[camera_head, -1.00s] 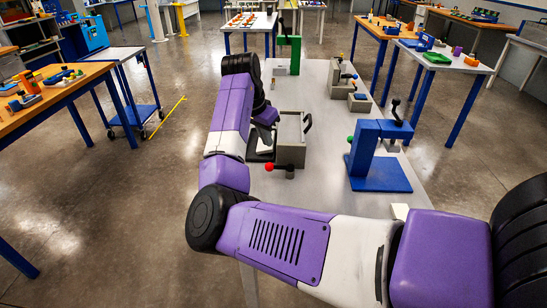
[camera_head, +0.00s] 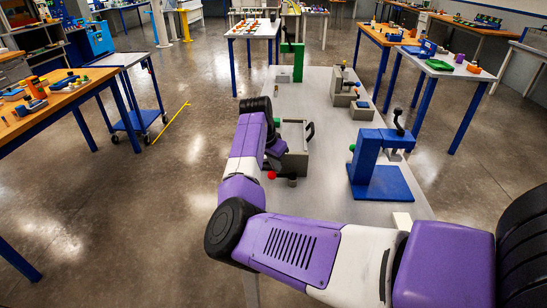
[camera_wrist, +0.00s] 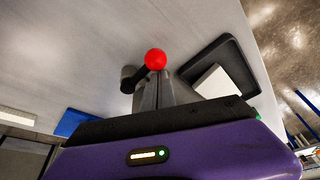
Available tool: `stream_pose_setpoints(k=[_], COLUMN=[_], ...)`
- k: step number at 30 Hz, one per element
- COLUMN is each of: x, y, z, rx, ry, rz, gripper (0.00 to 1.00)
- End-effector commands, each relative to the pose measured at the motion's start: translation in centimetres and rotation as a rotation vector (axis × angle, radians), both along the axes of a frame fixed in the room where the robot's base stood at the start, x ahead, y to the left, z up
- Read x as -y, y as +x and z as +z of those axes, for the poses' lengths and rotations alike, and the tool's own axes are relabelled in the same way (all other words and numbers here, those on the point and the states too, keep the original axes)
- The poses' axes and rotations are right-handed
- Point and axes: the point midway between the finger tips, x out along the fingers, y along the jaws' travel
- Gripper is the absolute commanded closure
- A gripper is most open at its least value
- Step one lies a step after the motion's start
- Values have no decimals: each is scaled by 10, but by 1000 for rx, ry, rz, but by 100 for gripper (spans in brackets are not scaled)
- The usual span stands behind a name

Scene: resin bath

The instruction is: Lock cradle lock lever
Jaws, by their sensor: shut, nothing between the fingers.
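The lock lever is a short dark arm with a red ball (camera_head: 271,175) at its end. It points left from a dark round pivot (camera_head: 292,181) at the near end of a grey box-like cradle (camera_head: 296,161). In the wrist view the red ball (camera_wrist: 156,58) appears right at the tips of my gripper (camera_wrist: 154,88), with the dark pivot (camera_wrist: 128,79) to its left. The fingers are shut with nothing between them. I cannot tell whether they touch the lever. In the head view my arm hides the fingertips.
A black tray (camera_wrist: 250,62) with a white block (camera_wrist: 218,83) lies right of the fingers in the wrist view. A blue press stand (camera_head: 378,180) stands right of the cradle. A green stand (camera_head: 298,65) and grey fixtures (camera_head: 362,110) are farther back.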

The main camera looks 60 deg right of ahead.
Motion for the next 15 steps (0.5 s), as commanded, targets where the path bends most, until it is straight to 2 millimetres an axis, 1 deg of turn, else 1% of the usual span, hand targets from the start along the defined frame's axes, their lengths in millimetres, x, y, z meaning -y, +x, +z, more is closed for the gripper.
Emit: stream_pose_setpoints(k=[4, 15], x=[2, 3], y=[0, -1], z=[-5, -5], rx=[1, 0], ry=[-1, -1], rz=[-1, 2], gripper=[100, 100])
